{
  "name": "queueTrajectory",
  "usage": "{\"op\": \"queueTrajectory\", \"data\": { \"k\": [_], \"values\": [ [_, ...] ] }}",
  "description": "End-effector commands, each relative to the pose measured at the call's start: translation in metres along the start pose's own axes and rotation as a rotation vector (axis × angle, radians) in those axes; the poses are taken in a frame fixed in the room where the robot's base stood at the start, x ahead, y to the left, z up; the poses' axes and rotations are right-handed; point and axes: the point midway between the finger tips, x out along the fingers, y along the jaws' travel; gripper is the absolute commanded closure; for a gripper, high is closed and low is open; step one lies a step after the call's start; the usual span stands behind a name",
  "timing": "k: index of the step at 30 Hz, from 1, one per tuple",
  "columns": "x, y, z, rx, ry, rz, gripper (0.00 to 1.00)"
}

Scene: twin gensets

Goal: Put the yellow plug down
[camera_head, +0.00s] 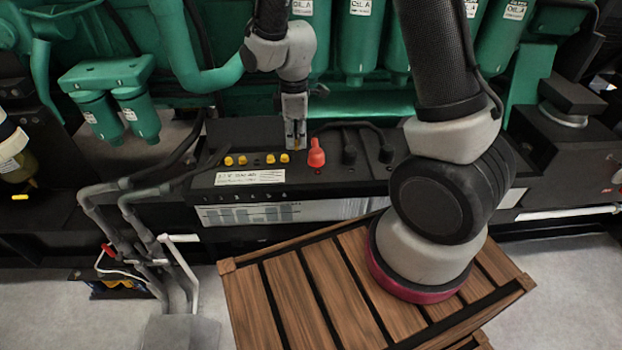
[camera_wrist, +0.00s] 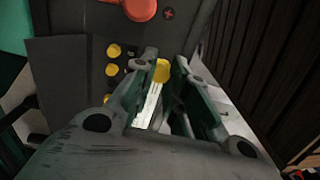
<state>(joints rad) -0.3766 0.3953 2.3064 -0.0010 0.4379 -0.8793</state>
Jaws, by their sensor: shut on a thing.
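My gripper (camera_head: 295,146) points down over the black panel (camera_head: 215,180) on the engine's front, just left of the red plug (camera_head: 316,155). In the wrist view its fingers (camera_wrist: 162,80) are closed on a yellow plug (camera_wrist: 162,70), which shows between the fingertips. In the head view the held plug is mostly hidden by the fingers. I cannot tell whether it touches the panel. Several other yellow plugs (camera_head: 243,160) sit in a row on the panel to the left. They also show in the wrist view (camera_wrist: 112,70).
Two black plugs with cables (camera_head: 349,152) stand right of the red plug. A white label (camera_head: 250,177) lies on the panel. Green engine parts (camera_head: 215,75) rise behind. A slatted wooden platform (camera_head: 290,300) is in front. Grey pipes (camera_head: 140,230) stand at the left.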

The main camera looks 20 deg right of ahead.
Motion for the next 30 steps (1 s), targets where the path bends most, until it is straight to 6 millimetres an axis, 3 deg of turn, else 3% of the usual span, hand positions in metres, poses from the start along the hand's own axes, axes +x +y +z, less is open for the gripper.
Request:
{"op": "queueTrajectory", "data": {
  "k": [6,18,30],
  "values": [
    [0.040,-0.005,0.004,0.000,-0.004,-0.005,0.98],
    [0.093,-0.005,0.004,0.000,-0.003,-0.004,0.98],
    [0.100,-0.004,0.003,0.000,-0.001,-0.001,0.98]
  ]
}}
